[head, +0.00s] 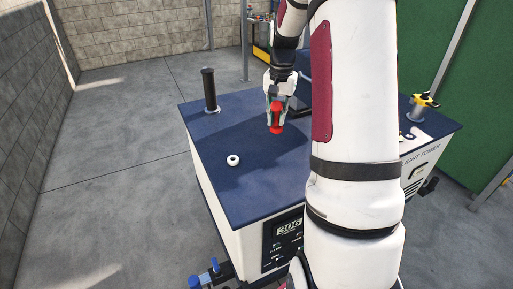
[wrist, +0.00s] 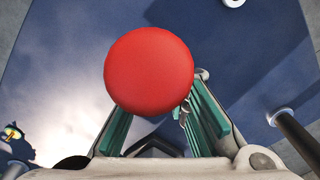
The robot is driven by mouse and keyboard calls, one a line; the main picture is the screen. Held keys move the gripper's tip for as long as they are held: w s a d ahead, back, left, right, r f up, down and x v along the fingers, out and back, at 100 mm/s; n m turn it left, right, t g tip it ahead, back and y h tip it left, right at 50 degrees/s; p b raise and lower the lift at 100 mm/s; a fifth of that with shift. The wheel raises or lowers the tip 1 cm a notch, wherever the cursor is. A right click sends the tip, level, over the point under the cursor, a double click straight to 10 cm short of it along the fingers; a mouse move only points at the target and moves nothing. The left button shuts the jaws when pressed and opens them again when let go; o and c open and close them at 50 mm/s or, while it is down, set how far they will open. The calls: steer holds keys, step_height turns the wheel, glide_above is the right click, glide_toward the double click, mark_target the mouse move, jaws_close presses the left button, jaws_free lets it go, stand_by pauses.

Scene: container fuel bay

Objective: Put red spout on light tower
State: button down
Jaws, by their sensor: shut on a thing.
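The red spout (head: 277,118) is held by my gripper (head: 277,100) above the blue top of the light tower (head: 255,195). In the wrist view the spout (wrist: 149,70) shows as a round red end covering the space between the teal fingers of my gripper (wrist: 160,120). The light tower is a white box with a dark blue top and a "306" panel on its front. In the head view my arm hides part of its right side. I cannot tell the exact height of the spout over the top.
A white ring (head: 232,160) sits on the blue top, left of and nearer than the spout. A black post (head: 209,88) stands at the top's far left corner. A yellow-topped fitting (head: 422,101) is at the right. Open floor lies left of the tower.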

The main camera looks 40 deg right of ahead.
step_height(320, 180, down, 10)
steer(key=shift+r+p, duration=0.2)
steer(key=shift+p, duration=0.6)
steer(key=shift+f, duration=0.1)
steer(key=c, duration=1.5)
jaws_free()
steer(key=shift+c, duration=0.2)
